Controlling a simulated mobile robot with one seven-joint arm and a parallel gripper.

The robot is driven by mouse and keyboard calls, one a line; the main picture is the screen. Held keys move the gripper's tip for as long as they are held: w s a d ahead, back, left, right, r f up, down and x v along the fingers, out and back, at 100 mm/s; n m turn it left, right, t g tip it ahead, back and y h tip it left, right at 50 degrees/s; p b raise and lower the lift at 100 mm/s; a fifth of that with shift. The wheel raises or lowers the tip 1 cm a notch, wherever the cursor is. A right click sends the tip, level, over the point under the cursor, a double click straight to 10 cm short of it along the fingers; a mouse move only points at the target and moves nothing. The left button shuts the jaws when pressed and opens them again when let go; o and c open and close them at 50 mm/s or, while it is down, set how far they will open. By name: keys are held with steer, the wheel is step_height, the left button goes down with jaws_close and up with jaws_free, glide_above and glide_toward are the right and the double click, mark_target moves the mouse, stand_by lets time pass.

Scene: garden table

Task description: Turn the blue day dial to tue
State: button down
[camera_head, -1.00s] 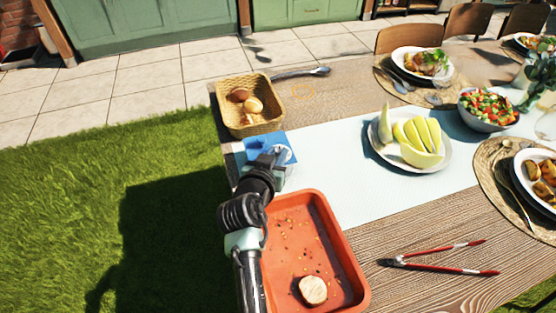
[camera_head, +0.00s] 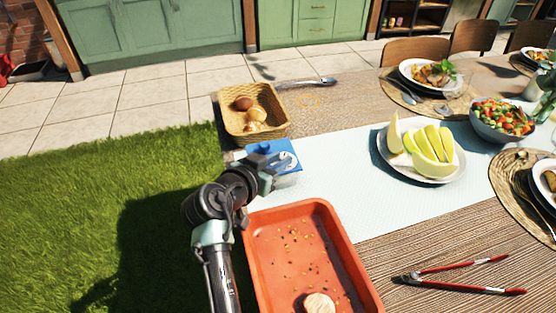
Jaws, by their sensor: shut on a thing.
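The blue day dial (camera_head: 286,154) lies on the table between the wicker basket and the orange tray. It has a blue base with a small blue raised part at its upper left and a pale round patch at its right. My gripper (camera_head: 270,174) is at the dial's near side, shut on part of it. The gripper hides the near left of the dial. The day names and the pointing direction are too small to read.
A wicker basket with eggs (camera_head: 282,128) stands just behind the dial. An orange tray (camera_head: 262,262) with a round pale piece lies in front. A plate of melon slices (camera_head: 455,172) is to the right. Red-handled tongs (camera_head: 412,279) lie at lower right.

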steer(key=c, duration=0.7)
jaws_free()
steer(key=shift+f, duration=0.1)
steer(key=p+v, duration=0.1)
steer(key=v, duration=1.2)
steer(key=shift+d, duration=0.1)
